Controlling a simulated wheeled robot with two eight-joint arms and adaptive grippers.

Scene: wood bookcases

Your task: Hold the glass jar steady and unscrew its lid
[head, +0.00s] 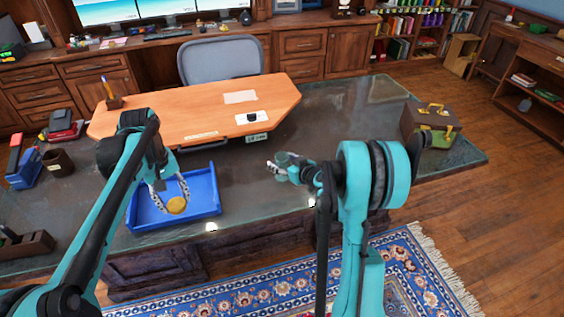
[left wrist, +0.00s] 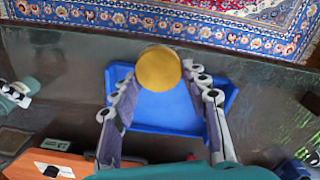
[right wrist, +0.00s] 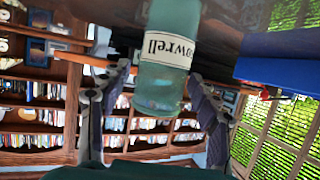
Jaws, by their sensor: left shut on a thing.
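A round gold lid (head: 177,205) is held between the fingertips of my left gripper (head: 170,192), over the blue tray (head: 146,218). The left wrist view shows the lid (left wrist: 159,68) flat-on with a finger at each side. The glass jar (head: 283,158) is at the middle of the dark desk, apart from the lid. In the right wrist view the greenish jar (right wrist: 163,85) has a white label with dark letters and lies between the fingers of my right gripper (right wrist: 158,72). I cannot tell whether both fingers touch it.
The green-topped dark desk (head: 245,190) has clear room between tray and jar. An orange wood desk (head: 195,110) stands behind. A brown case (head: 428,118) is at the right end.

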